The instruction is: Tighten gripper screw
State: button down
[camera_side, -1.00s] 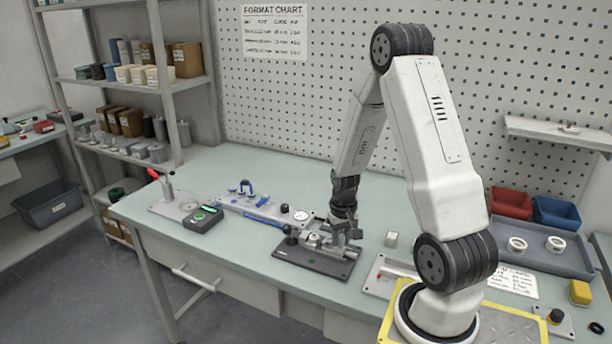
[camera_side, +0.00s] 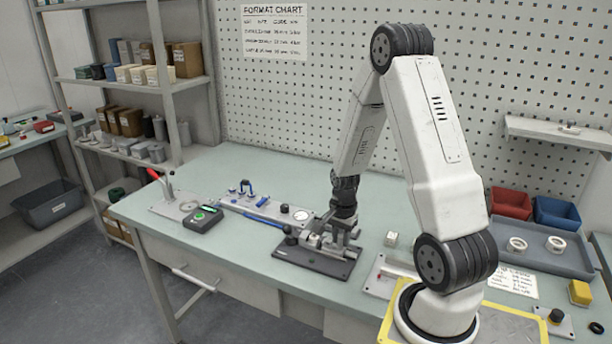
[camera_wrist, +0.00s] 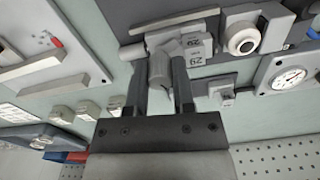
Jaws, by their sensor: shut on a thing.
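In the side view, my gripper (camera_side: 343,232) is low over the right half of a dark fixture plate (camera_side: 340,269) on the bench. The plate carries grey blocks and a dark knob (camera_side: 291,230). In the wrist view, the two dark fingers of my gripper (camera_wrist: 162,80) close around a grey rounded part (camera_wrist: 160,68), which may be the screw. It sits against a light block marked 29 (camera_wrist: 197,47). The fingertips and the contact with the part are partly hidden. A round pale fitting (camera_wrist: 243,40) stands on the fixture right of the block.
A rail plate with blue parts and a dial gauge (camera_side: 301,215) lies behind the fixture; the gauge also shows in the wrist view (camera_wrist: 289,78). A small pale block (camera_side: 391,239) stands right of the fixture. A grey tray (camera_side: 570,263) holds white rings.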

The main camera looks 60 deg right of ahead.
aim_at(340, 236)
jog(key=m, duration=0.5)
dwell(0.4)
jog(key=shift+c, duration=2.3)
grip_release()
jog(key=shift+w+r, duration=0.1)
jog(key=shift+r, duration=3.9)
jog(key=shift+a, duration=0.15)
